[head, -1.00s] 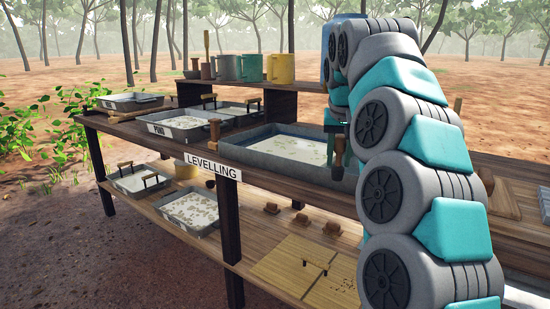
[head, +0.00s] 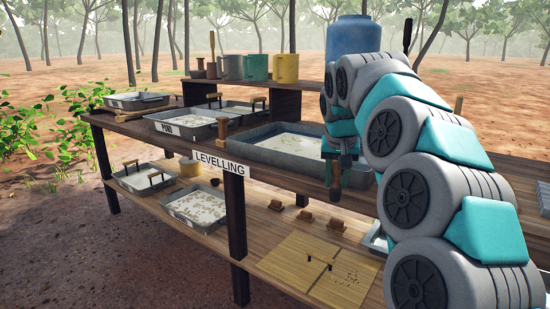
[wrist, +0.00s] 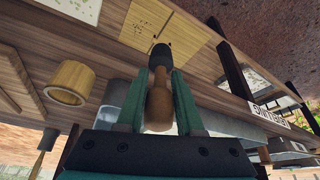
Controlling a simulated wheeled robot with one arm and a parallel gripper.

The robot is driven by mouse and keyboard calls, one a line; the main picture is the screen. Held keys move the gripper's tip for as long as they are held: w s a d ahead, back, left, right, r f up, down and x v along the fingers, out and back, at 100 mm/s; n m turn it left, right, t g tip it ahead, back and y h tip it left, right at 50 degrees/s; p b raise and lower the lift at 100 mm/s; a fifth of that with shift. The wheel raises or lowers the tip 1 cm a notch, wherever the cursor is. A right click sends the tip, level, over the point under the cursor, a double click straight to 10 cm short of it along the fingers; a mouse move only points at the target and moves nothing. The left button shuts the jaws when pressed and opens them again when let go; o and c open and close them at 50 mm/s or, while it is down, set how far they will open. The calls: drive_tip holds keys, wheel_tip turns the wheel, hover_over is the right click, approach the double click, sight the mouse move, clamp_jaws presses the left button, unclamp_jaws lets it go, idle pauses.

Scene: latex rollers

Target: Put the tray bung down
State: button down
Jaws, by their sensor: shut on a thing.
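The tray bung, with a brown wooden handle and a dark rounded tip, is held in my gripper (head: 338,172). In the wrist view, the teal fingers of my gripper (wrist: 161,85) close on both sides of the bung's handle (wrist: 158,103). The bung's dark tip (wrist: 161,54) points away from the palm. In the head view the bung (head: 335,194) hangs tip down, across the front edge of the upper bench. It looks clear of the lower shelf. The levelling tray (head: 262,156) stands on the upper bench behind it.
A hollow tan cylinder (wrist: 70,82) shows in the wrist view. A bench post (head: 235,225) stands left of the board.

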wheel_tip(320, 180, down, 15)
drive_tip(key=w+m, duration=0.1)
drive_tip(key=w, duration=0.1)
drive_tip(key=s+f+n, duration=0.1)
drive_tip(key=s+f, duration=0.3)
drive_tip(key=f, duration=0.5)
drive_tip(key=s+f+n, duration=0.2)
drive_tip(key=s+f, duration=0.2)
drive_tip(key=f, duration=0.5)
drive_tip(key=shift+y, duration=0.4)
